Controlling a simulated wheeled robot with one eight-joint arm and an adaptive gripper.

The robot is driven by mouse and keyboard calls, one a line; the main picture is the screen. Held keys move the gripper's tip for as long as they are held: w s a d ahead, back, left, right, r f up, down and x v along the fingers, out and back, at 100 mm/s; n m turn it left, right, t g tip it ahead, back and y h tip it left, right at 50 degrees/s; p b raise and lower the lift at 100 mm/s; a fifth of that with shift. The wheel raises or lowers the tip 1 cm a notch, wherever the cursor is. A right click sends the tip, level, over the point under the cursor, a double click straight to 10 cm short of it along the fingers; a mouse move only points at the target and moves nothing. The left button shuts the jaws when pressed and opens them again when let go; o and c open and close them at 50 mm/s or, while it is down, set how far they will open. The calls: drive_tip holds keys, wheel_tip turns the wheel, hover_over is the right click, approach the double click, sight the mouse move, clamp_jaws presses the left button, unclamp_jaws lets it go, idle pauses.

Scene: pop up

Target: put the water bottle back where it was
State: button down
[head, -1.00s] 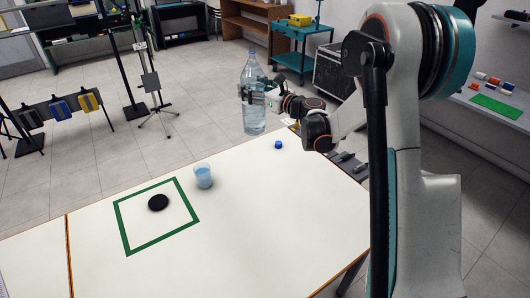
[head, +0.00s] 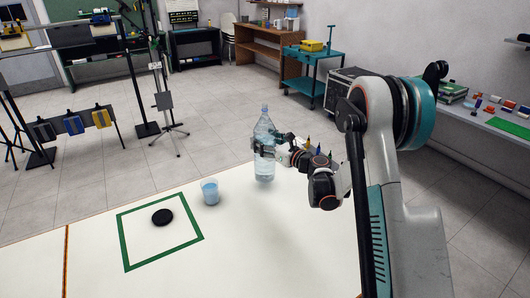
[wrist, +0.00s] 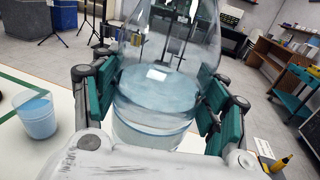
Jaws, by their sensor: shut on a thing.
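My gripper (head: 264,150) is shut around the middle of the clear water bottle (head: 264,168). The bottle is upright at the table's far right part. Its base looks at or just above the tabletop; I cannot tell if it touches. In the wrist view the bottle (wrist: 155,135) fills the space between the green-padded fingers (wrist: 155,100), with water inside. A cup of light blue liquid (head: 210,191) stands to the left of the bottle, and the cup (wrist: 36,118) also shows at the left of the wrist view.
The white table (head: 270,240) has a green square outline (head: 122,240) with a black disc (head: 162,217) inside it. Small upright tools, one yellow (wrist: 282,163), stand right of the bottle. The front middle of the table is clear.

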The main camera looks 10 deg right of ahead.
wheel_tip(320, 180, down, 4)
drive_tip(key=shift+r+b, duration=0.1)
drive_tip(key=shift+b, duration=0.65)
drive_tip(key=shift+c, duration=1.6)
unclamp_jaws()
drive_tip(key=p+v, duration=0.3)
drive_tip(key=v, duration=0.9)
drive_tip(key=shift+p, duration=0.35)
